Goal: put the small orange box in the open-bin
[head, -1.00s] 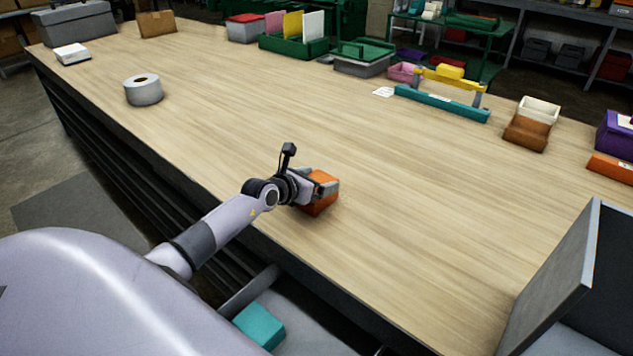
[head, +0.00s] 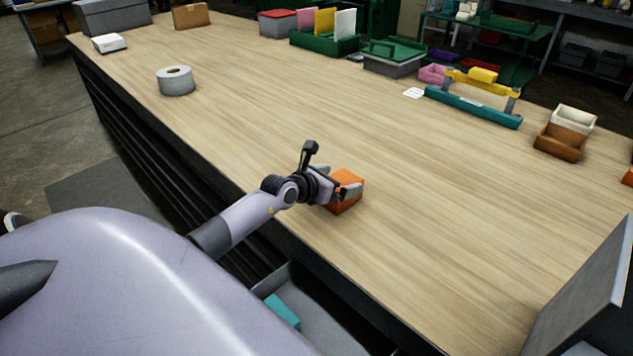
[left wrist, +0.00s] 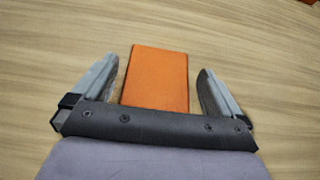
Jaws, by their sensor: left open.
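The small orange box (head: 348,205) sits on the wooden bench near its front edge, and in the left wrist view it (left wrist: 157,85) lies between my fingers. My left gripper (head: 345,190) is open, with one finger on each side of the box; a gap shows on both sides in the left wrist view (left wrist: 157,65). Part of the box is hidden behind the gripper in the head view. A small brown bin with a white bin (head: 575,120) stands at the right of the bench; I cannot tell whether either is the open-bin. My right gripper is not in view.
The bench (head: 420,240) is clear around the orange box. A grey tape roll (head: 176,82) stands far left. A teal and yellow rack (head: 472,107) and a green divider tray (head: 325,42) stand at the back. A grey panel (head: 590,295) rises at the lower right.

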